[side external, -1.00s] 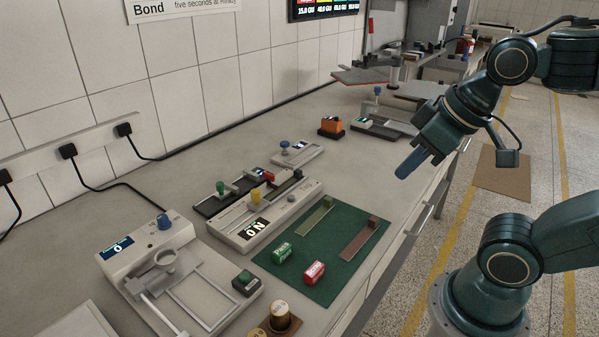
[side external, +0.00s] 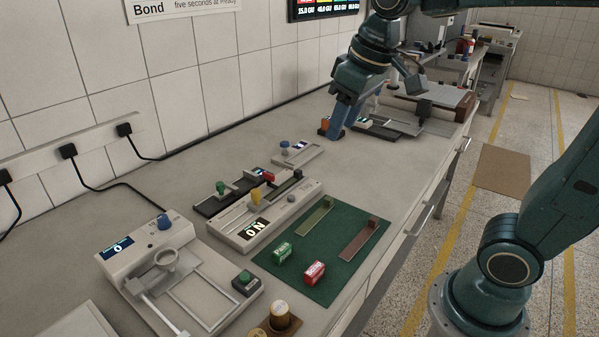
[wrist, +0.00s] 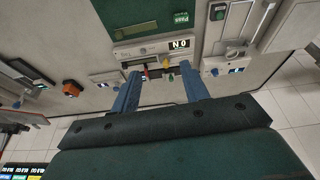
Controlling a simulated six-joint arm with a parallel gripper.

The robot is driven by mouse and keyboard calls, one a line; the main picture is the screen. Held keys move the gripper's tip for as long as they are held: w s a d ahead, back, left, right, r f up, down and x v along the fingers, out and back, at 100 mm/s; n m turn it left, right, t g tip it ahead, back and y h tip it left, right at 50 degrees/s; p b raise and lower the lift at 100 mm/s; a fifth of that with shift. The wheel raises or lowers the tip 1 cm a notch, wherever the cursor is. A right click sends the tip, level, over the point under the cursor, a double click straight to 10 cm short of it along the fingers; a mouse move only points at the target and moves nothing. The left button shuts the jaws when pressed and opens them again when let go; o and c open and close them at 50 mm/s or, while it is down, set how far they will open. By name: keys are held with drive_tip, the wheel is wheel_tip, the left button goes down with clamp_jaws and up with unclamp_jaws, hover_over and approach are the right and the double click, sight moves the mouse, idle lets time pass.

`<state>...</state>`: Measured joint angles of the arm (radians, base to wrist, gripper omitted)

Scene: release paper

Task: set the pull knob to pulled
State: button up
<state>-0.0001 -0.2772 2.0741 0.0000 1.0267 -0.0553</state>
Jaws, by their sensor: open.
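Several units carry knobs, and I cannot tell for certain which one is the pull knob. A small grey plate (side external: 306,153) has a blue knob (side external: 284,145) at its near left end. In the wrist view this plate (wrist: 105,77) is left of my fingers. A grey slide unit (side external: 285,213) with a yellow knob (side external: 256,195) lies in front of a black slide unit (side external: 207,206) with a green knob (side external: 221,187). My gripper (side external: 338,132) is open and empty, pointing down over the bench beyond the small plate. It partly hides the orange block (side external: 325,125).
A dial unit (side external: 126,262) with a blue knob stands at the near left. A green mat (side external: 330,238) holds green and red blocks. A further plate with a cylinder stands right of my gripper. The tiled wall runs along the back; bench between is clear.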

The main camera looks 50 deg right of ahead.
drive_tip(key=w+f+g, duration=0.2)
drive_tip(key=w, duration=1)
drive_tip(key=n+g, duration=0.1)
drive_tip(key=g, duration=0.1)
hover_over(255, 191)
wheel_tip(255, 191, down, 9)
wheel_tip(255, 191, down, 14)
drive_tip(key=shift+r, duration=0.15)
drive_tip(key=shift+c, duration=0.5)
clamp_jaws()
